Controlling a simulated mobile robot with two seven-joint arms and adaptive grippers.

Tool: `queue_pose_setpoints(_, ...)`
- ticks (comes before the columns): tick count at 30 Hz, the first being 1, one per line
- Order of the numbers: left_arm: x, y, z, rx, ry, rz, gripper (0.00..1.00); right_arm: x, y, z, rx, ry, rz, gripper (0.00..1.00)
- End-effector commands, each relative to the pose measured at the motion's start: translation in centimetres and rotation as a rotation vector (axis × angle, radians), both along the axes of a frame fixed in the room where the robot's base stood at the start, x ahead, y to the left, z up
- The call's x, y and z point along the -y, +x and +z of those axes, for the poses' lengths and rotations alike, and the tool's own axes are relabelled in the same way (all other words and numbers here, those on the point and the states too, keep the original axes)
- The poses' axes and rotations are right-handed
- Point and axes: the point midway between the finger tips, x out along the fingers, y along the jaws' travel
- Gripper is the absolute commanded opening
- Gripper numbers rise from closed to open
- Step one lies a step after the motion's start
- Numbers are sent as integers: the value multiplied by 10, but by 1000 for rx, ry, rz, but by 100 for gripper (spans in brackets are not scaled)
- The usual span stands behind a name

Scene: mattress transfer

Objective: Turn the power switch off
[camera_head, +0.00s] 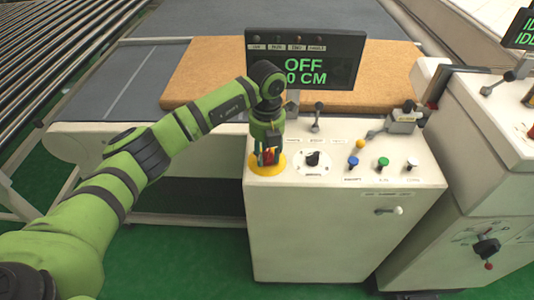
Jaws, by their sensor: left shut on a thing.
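A white control cabinet (325,230) stands in the middle, with several controls on its sloped top. My left gripper (267,156) points down at the top's left end and is shut on a red button (269,157) set on a round yellow base (258,168). The gripper hides much of the button. Just right of it is a black rotary knob (313,158) on a white plate. The labels are too small to read, so I cannot tell which control is marked as power. The display (306,70) above reads "OFF" and "0 CM". My right gripper is not in view.
Blue (353,161), green (383,162) and white (412,163) knobs sit at the top's right. A small lever (317,117) stands behind. A tan mattress (205,70) lies on a grey conveyor bed. Another cabinet (470,170) stands close at right. Green floor is clear at front left.

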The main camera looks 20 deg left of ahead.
Motion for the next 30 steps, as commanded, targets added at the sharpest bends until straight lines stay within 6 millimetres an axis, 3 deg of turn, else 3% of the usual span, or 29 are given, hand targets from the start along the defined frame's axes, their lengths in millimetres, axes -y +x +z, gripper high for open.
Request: queue_pose_setpoints(30, -1, -1, -1, -1, 2, 891, 4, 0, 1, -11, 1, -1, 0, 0)
